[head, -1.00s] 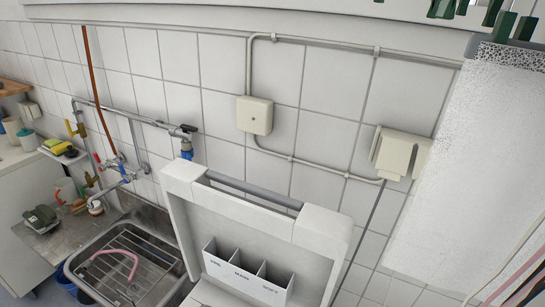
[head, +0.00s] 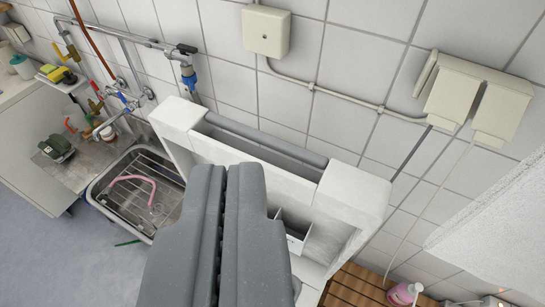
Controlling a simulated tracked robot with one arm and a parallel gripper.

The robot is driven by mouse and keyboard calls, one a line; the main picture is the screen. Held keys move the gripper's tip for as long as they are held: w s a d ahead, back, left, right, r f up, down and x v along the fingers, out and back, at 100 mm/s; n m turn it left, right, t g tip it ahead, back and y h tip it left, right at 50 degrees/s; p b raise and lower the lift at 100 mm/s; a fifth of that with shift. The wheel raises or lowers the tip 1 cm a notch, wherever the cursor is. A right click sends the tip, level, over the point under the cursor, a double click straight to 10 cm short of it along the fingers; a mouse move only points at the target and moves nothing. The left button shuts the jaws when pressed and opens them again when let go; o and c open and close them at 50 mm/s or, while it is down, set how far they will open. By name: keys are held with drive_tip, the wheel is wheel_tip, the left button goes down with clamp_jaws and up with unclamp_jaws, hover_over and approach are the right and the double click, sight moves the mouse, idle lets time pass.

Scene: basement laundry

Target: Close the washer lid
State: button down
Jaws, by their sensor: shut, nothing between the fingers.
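The washer lid (head: 356,188) is white and stands raised near the tiled wall, in the middle of the head view. A grey bar (head: 265,140) runs along its upper edge between two white end blocks. A detergent dispenser (head: 294,231) shows partly on its inner side. My gripper (head: 226,170) is grey and shut, with nothing between its fingers. It reaches up from the bottom of the view and overlaps the lid's inner face. I cannot tell whether it touches the lid. It hides the lower left of the lid and most of the washer below.
A steel sink (head: 135,215) with a rack and pink hose stands to the left, under pipes and taps (head: 120,100). Wall boxes (head: 470,95) and conduit are behind. A slatted wooden surface (head: 350,285) and a pink bottle (head: 403,293) are at lower right.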

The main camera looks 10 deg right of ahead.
drive_tip(key=w+d+f+m+g+h+p, duration=0.1)
drive_tip(key=w+f+m+g+p, duration=0.25)
drive_tip(key=w, duration=0.75)
drive_tip(key=m+g+h+p, duration=0.1)
drive_tip(key=m+g+h, duration=0.15)
drive_tip(key=g, duration=0.45)
approach(277, 156)
drive_tip(key=shift+s+d+r, duration=0.65)
drive_tip(key=shift+s, duration=0.75)
drive_tip(key=shift+m+y, duration=0.3)
drive_tip(key=shift+y, duration=0.15)
drive_tip(key=shift+x, duration=2.45)
drive_tip(key=shift+a, duration=0.1)
